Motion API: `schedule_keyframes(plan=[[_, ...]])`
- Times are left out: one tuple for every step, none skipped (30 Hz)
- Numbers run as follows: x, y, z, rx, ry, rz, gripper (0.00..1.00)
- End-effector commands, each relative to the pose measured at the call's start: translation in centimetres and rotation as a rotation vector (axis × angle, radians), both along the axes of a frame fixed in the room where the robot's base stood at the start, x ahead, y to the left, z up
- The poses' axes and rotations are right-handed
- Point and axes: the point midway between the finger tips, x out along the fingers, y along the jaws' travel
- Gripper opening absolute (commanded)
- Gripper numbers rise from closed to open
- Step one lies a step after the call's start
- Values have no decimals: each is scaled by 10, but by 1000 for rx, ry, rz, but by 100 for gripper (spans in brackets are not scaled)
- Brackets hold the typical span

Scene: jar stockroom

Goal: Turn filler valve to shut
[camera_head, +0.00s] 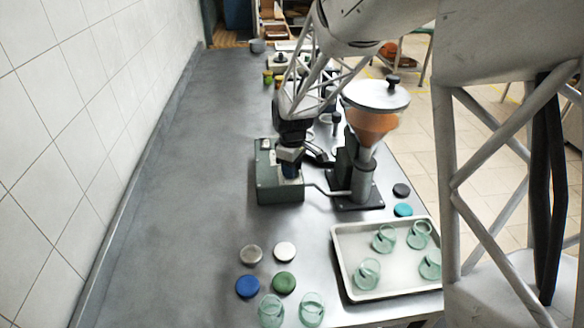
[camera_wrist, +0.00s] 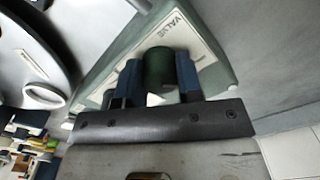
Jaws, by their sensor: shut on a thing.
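The filler (camera_head: 373,125) has an orange-filled hopper with a grey lid and stands right of a green valve box (camera_head: 280,193). In the wrist view the box (camera_wrist: 222,68) has a pale plate marked VALVE. A dark green round valve knob (camera_wrist: 158,62) stands on this plate. My gripper (camera_head: 290,168) is over the box, and in the wrist view its blue fingers (camera_wrist: 158,82) are shut on the knob, one on each side. The knob is hidden by my gripper in the head view. The rest of the plate's marking is partly hidden, so the knob's setting cannot be told.
A pale tray (camera_head: 345,283) with several glass jars lies at the front right. Two more jars (camera_head: 312,309) and several lids (camera_head: 284,283) lie on the bench front. The bench left of the box is clear, up to a tiled wall (camera_head: 80,120).

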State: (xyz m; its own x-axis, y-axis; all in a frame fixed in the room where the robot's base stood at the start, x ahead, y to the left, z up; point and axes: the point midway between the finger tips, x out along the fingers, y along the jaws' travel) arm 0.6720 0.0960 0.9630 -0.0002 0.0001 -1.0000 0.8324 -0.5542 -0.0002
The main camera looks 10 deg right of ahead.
Motion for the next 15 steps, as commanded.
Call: schedule_keyframes(plan=[[0, 0, 1, 0, -1, 0, 10], [0, 0, 1, 0, -1, 0, 10], [0, 0, 1, 0, -1, 0, 10], [0, 0, 1, 0, -1, 0, 10], [0, 0, 1, 0, -1, -1, 10], [0, 0, 1, 0, -1, -1, 36], [0, 0, 1, 0, -1, -1, 41], [0, 0, 1, 0, -1, -1, 46], [0, 0, 1, 0, -1, -1, 52], [0, 0, 1, 0, -1, -1, 56], [0, 0, 1, -1, -1, -1, 59], [0, 0, 1, -1, -1, -1, 59], [0, 0, 0, 0, 0, -1, 59], [0, 0, 0, 0, 0, -1, 59], [0, 0, 0, 0, 0, -1, 59]])
